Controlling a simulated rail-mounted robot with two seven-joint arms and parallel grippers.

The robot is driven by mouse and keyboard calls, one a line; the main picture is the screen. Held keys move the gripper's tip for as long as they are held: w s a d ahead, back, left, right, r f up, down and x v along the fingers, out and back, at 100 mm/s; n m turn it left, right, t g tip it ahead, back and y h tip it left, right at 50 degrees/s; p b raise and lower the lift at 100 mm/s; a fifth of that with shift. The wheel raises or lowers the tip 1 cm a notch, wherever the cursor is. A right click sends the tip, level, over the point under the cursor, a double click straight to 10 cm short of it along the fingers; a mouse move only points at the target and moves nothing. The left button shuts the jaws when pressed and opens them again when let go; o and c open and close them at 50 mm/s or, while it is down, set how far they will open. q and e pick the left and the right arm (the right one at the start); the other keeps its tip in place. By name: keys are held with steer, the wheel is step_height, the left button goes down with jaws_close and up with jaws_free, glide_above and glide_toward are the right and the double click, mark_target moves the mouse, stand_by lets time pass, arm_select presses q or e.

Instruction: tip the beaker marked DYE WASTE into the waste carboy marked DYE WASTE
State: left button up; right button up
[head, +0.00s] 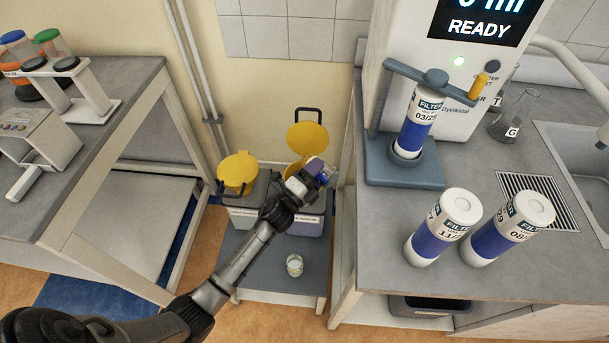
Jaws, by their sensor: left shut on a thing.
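My left gripper (318,174) is shut on a small vessel with blue-violet colour (325,179), which looks like the beaker; its marking cannot be read. It is held above the right-hand waste carboy (306,225), and the gripper and arm hide part of that carboy's mouth. Whether the vessel is tilted or pouring is unclear. My right gripper is out of view.
A clear beaker with pale contents (294,266) stands on the low grey shelf (270,283) in front of the carboys. The right bench (390,273) carries filter cartridges (443,228) and a dispenser reading READY (455,75). A left bench (95,135) holds racks. The bench edges flank the carboys.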

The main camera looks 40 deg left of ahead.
arm_select(q)
steer(key=shift+r+n+p, duration=0.2)
steer(key=shift+n+p, duration=0.15)
steer(key=shift+n, duration=0.15)
steer(key=shift+y, duration=0.4)
